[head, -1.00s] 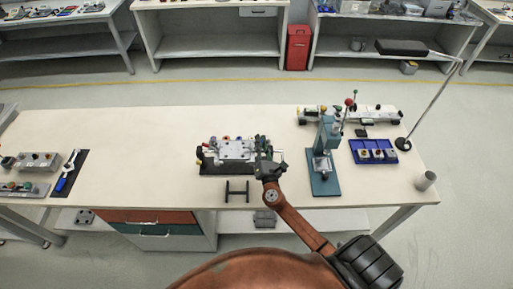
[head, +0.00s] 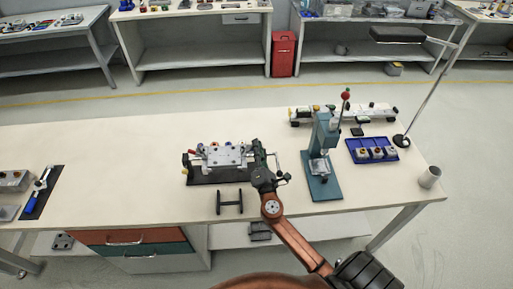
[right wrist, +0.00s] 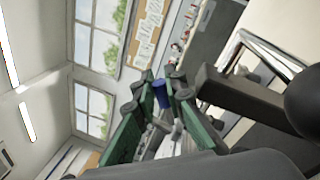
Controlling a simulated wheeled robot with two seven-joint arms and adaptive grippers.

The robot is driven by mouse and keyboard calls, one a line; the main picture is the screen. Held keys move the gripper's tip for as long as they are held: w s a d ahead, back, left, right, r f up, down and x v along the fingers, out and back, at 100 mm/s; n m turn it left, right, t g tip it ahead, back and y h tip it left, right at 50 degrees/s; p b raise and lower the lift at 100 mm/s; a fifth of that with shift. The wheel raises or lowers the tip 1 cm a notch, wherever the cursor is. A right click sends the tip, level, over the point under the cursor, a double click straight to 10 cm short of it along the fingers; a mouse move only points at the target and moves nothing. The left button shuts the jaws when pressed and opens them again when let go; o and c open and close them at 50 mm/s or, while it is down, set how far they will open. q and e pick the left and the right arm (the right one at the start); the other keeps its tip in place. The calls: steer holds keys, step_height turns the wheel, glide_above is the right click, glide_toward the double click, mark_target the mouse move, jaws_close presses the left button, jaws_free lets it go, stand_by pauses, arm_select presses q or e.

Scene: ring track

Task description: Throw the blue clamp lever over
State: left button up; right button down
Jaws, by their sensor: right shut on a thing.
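The clamp fixture (head: 222,157), a silver block with several coloured knobs on a dark base, stands on the bench in the head view. My right gripper (head: 259,152) is at the fixture's right end. In the right wrist view the green fingers of my right gripper (right wrist: 160,104) are shut around the blue clamp lever (right wrist: 160,91), whose blue end shows between the fingertips. The rest of the lever is hidden by the fingers. In the head view the gripper covers the lever. My left gripper is not in view.
A teal press (head: 322,160) stands close to the right of my gripper. A small black stand (head: 229,203) is in front of the fixture. A blue tray (head: 372,151) and grey cup (head: 429,177) are further right.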

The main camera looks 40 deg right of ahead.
steer(key=shift+f, duration=0.1)
steer(key=c, duration=2)
jaws_free()
steer(key=shift+o, duration=0.2)
